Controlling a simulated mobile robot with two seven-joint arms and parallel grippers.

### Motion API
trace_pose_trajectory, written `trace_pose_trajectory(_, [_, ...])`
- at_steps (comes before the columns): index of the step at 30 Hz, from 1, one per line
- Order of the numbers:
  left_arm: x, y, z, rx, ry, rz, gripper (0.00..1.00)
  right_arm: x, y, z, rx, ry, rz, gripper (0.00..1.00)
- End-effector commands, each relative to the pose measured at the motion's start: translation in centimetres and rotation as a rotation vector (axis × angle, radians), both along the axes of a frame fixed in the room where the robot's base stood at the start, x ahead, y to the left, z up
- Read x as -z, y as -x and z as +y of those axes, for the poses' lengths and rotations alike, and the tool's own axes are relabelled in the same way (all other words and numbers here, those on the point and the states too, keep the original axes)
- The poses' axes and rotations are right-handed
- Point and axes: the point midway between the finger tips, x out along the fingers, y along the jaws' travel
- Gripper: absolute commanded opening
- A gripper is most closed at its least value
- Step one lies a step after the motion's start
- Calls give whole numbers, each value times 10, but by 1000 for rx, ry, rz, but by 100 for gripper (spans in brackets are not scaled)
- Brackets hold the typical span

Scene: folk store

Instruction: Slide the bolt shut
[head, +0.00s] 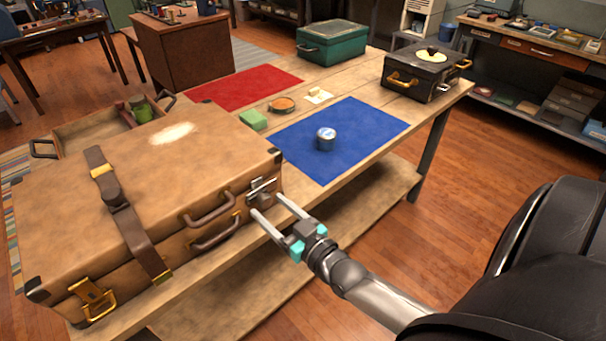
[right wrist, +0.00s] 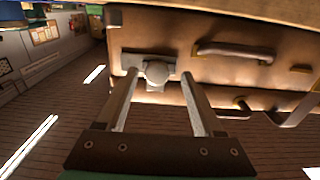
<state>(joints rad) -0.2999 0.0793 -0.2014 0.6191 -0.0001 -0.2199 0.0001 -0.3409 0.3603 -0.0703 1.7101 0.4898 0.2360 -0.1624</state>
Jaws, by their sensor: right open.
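A large tan leather suitcase (head: 160,190) lies on the wooden workbench at the left. Its front has a metal bolt fitting (head: 260,191) near the right corner. In the right wrist view the bolt (right wrist: 157,74) shows as a round knob on a metal plate. My right gripper (head: 265,212) is open, with its two fingers reaching toward the bolt. In the right wrist view the fingers (right wrist: 158,100) stand on either side of the knob, with gaps to it. Whether the fingertips reach past the knob I cannot tell. My left gripper is not in view.
The suitcase has front handles (head: 215,238), a strap (head: 115,205) and a brass latch (head: 93,300).

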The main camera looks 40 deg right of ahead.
Motion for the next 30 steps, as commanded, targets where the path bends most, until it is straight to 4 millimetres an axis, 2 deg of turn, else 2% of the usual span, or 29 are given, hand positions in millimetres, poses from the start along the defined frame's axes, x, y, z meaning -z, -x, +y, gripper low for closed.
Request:
trace_pose_trajectory(18, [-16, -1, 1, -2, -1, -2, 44, 0, 109, -8, -2, 0, 4, 69])
trace_pose_trajectory(24, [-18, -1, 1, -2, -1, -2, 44, 0, 130, -9, -2, 0, 3, 69])
trace_pose_trajectory(30, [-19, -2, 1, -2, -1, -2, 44, 0, 136, -10, -3, 0, 1, 69])
